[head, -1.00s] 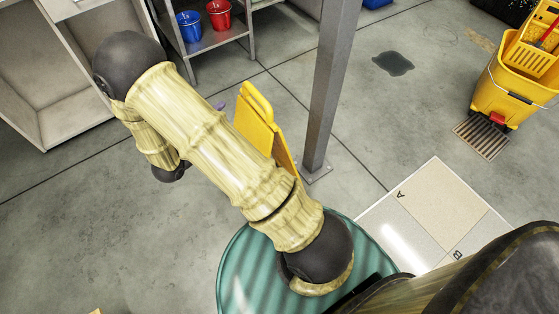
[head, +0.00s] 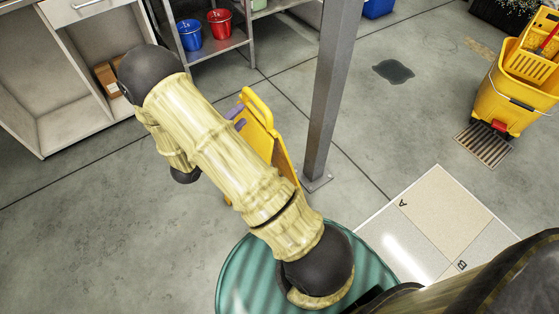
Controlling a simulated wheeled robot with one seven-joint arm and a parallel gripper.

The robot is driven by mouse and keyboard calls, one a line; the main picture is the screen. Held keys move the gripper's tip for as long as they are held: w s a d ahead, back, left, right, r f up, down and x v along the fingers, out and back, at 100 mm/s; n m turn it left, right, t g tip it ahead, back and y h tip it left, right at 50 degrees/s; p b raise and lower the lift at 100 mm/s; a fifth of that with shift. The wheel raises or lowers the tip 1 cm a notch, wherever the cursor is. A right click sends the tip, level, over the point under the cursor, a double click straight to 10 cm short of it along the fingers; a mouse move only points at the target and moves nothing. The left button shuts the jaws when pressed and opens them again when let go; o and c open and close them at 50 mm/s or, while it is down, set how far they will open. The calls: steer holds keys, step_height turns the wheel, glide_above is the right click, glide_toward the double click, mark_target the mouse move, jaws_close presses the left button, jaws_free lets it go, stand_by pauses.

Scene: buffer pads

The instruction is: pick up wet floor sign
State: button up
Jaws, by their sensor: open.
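The yellow wet floor sign (head: 262,128) stands on the concrete floor near the middle of the head view, just left of a grey metal post. Its top has a handle-like loop, and its lower part is partly hidden behind my arm. My gripper (head: 238,115) shows only as small purple finger parts at the sign's upper left edge; the rest is hidden behind my arm. It is open. I cannot tell whether the fingers touch the sign or lie around its edge.
The grey post (head: 328,100) stands close to the sign's right. A metal shelf (head: 218,46) holds blue and red buckets behind. A white cabinet (head: 75,125) is at left. A yellow mop bucket (head: 510,100) stands at right beside a floor drain (head: 483,146). Floor at lower left is clear.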

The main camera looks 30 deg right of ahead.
steer(key=x, duration=0.5)
steer(key=shift+w+d, duration=0.1)
steer(key=shift+d, duration=0.25)
steer(key=shift+x, duration=2.6)
steer(key=shift+r, duration=0.1)
jaws_close()
